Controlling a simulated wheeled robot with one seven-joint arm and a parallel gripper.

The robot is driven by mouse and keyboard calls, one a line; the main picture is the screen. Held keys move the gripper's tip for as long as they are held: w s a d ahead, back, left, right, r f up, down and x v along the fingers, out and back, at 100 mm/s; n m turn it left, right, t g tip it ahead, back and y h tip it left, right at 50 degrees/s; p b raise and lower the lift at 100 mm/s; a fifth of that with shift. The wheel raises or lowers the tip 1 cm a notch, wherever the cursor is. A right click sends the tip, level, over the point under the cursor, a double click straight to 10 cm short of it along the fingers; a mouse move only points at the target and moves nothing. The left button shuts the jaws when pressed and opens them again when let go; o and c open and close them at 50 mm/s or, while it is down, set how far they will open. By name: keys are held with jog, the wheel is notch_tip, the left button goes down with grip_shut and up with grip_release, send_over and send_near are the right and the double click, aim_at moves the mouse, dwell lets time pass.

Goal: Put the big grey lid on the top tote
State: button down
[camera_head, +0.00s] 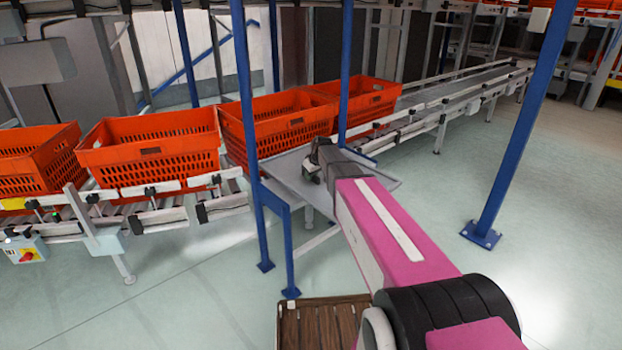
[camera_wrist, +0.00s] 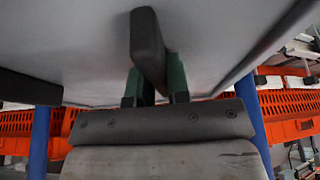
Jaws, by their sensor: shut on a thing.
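The big grey lid (camera_head: 284,172) is a wide flat panel, held in the air behind a blue post. My gripper (camera_head: 312,172) is at the lid, near its middle; my arm hides part of it. In the wrist view the lid (camera_wrist: 75,40) fills the upper picture. There my gripper (camera_wrist: 156,80) has its green fingers shut on a dark upright grip (camera_wrist: 146,45) on the lid. Orange totes, such as one at left (camera_head: 150,158) and one right behind the lid (camera_head: 290,122), stand in a row on the conveyor. I cannot tell which is the top tote.
Blue posts (camera_head: 247,110) and (camera_head: 518,125) stand near my arm; the lid is close to the first. The roller conveyor (camera_head: 470,85) runs off to the back right. A brown slatted pallet (camera_head: 318,325) lies below. The floor at right is clear.

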jog(key=shift+f, duration=0.7)
jog(key=c, duration=1.1)
grip_release()
jog(key=shift+f, duration=0.15)
